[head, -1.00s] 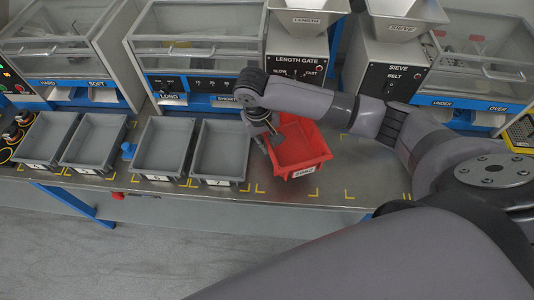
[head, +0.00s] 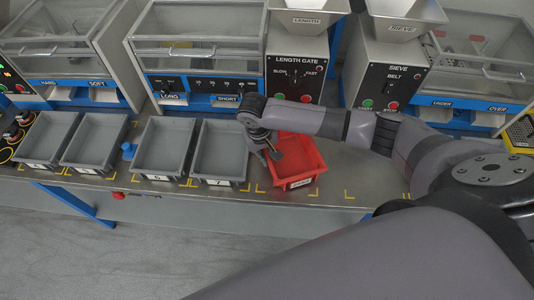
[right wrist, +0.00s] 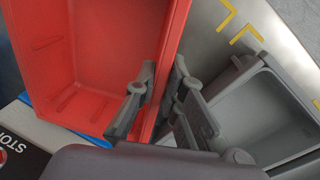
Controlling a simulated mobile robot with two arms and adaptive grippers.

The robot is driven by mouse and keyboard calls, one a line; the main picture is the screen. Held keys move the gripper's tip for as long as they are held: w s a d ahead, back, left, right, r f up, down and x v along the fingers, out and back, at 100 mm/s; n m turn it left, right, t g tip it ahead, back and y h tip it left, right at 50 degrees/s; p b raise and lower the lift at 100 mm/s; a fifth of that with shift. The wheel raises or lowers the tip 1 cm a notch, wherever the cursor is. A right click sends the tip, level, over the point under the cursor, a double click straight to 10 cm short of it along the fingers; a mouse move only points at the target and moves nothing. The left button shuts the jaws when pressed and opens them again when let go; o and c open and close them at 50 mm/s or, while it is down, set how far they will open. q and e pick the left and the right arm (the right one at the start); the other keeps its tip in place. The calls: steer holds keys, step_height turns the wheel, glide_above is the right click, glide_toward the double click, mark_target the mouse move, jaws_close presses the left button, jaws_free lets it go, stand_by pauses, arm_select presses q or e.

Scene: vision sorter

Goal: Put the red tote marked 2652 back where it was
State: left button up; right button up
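The red tote (head: 312,160) is upright at the right end of the row of grey totes in the head view, turned slightly against the row. The small label on its front (head: 301,184) is too small to read. Yellow corner marks (head: 316,194) show just in front of it. I cannot tell whether its bottom touches the bench. My right gripper (head: 269,157) is at its left wall. In the right wrist view one finger is inside the red tote (right wrist: 110,45) and one outside, with the wall pinched between. My left gripper is not in view.
A grey tote marked 7 (head: 221,150) stands close left of the gripper, with more grey totes further left. The length gate machine (head: 296,70) stands behind. Bench with yellow marks (head: 365,185) is free to the right.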

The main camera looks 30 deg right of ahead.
steer(key=o, duration=0.4)
steer(key=shift+r, duration=0.1)
step_height(320, 180, up, 12)
steer(key=a, duration=0.1)
steer(key=shift+w+a, duration=0.15)
steer(key=shift+a, duration=0.25)
stand_by(0.4)
